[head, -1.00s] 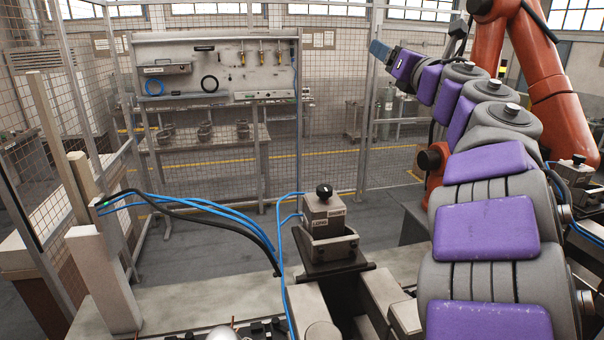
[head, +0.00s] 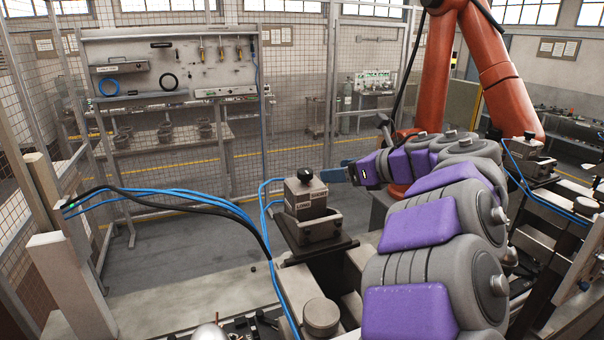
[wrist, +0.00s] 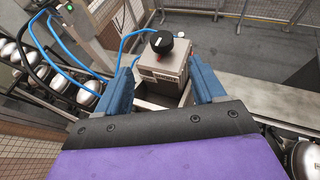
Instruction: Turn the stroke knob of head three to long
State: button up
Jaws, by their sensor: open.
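A grey metal head box (head: 306,199) stands in a bracket on the fixture, with a round black knob (head: 304,174) on top. Plates marked LONG and SHORT sit on its two visible upper sides. I cannot read a head number on it. My gripper (head: 340,174) is just right of the box in the head view. In the wrist view my gripper's blue fingers (wrist: 163,82) are apart, with the box (wrist: 163,70) and its knob (wrist: 162,42) beyond and between them. A small pale mark shows on the knob. The fingers hold nothing, and contact with the box is not visible.
Another similar head box (head: 527,150) stands at the right on the fixture. Blue hoses (head: 180,202) and a black cable run from the left post to the fixture. A mesh fence and an orange robot arm (head: 432,80) stand behind. The grey floor behind the box is open.

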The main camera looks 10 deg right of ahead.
aim_at(310, 172)
jog(key=x, duration=0.6)
jog(key=shift+w+d+f, duration=0.15)
jog(key=shift+w+d, duration=0.1)
jog(key=shift+w, duration=0.1)
jog(key=x, duration=0.3)
jog(key=p+x, duration=0.1)
jog(key=x, duration=0.1)
jog(key=shift+w+a, duration=0.1)
jog(key=shift+a, duration=0.55)
jog(key=shift+d, duration=0.4)
jog(key=shift+c, duration=0.9)
jog(key=shift+a, duration=0.15)
jog(key=c, duration=0.8)
